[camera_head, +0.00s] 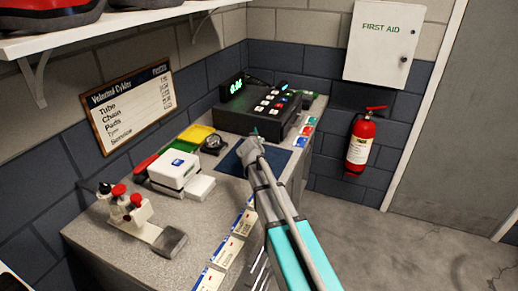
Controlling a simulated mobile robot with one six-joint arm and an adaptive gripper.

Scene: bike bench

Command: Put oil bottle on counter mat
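The dark blue counter mat (277,157) lies flat on the grey counter, in front of the black cash register. My gripper (250,147) is over the mat and covers its middle. The arm comes in from the lower right. The fingers are small and seen from behind, so I cannot tell whether they are open or shut. A tiny teal tip shows just beyond the gripper; I cannot tell what it belongs to. I cannot make out an oil bottle for sure; it may be hidden by my gripper.
The cash register (262,104) stands behind the mat. A white device (174,171), a round black gauge (212,143) and a red-knobbed tool (128,207) stand to the left. Label cards (228,251) line the front edge. A fire extinguisher (360,143) hangs on the wall at right.

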